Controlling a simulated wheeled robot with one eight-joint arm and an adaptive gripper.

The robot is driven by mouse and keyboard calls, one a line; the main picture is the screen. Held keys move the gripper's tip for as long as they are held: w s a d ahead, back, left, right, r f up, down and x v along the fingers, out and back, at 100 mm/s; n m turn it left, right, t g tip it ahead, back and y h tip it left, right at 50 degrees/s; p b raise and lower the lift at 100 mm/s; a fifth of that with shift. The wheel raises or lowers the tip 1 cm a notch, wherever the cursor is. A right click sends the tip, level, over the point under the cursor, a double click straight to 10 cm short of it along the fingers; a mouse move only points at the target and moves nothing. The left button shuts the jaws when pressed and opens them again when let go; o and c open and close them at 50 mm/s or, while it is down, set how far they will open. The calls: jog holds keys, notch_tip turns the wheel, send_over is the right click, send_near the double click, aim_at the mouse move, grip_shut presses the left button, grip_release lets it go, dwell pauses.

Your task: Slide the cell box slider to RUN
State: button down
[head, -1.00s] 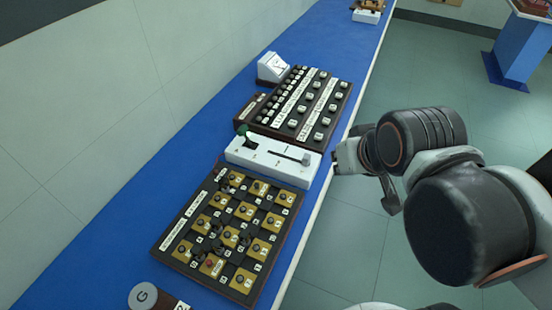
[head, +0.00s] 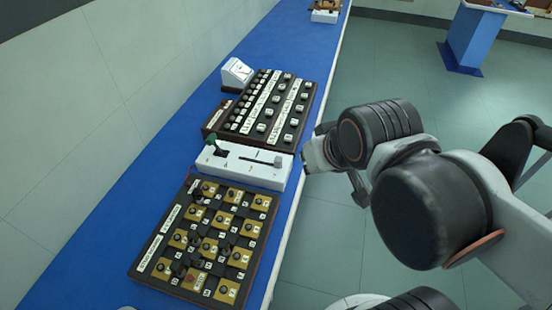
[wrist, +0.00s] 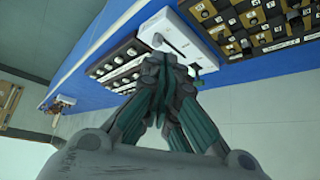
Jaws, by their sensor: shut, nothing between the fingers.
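The cell box (head: 232,168) is a white box on the blue bench, with a dark slot along its top. A green-topped knob (head: 213,143) stands at its left end, and a small grey piece (head: 277,162) shows at the slot's right end. I cannot read any RUN mark. My gripper (head: 305,158) is shut and empty, just right of the box's right end in the head view, apparently apart from it. In the wrist view the shut fingertips (wrist: 172,62) overlap the near edge of the white box (wrist: 197,45), so contact there is hard to judge.
A dark-framed board with yellow squares and several knobs (head: 205,245) lies on the near side of the box. A dark switch panel (head: 265,108) and a white meter (head: 236,73) lie beyond it. The bench edge and open floor are to the right.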

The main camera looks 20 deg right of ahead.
dwell(0.4)
jog(key=c, duration=1.6)
grip_release()
jog(key=shift+w+r, duration=0.1)
jog(key=shift+c, duration=0.2)
jog(key=shift+o, duration=0.8)
jog(key=shift+w+r, duration=0.15)
jog(key=shift+w, duration=0.15)
jog(key=m+g, duration=0.7)
send_over(278, 159)
notch_tip(278, 159, down, 7)
notch_tip(278, 159, down, 14)
jog(key=b, duration=0.4)
jog(key=shift+r+b, duration=0.1)
jog(key=shift+b, duration=0.2)
grip_shut()
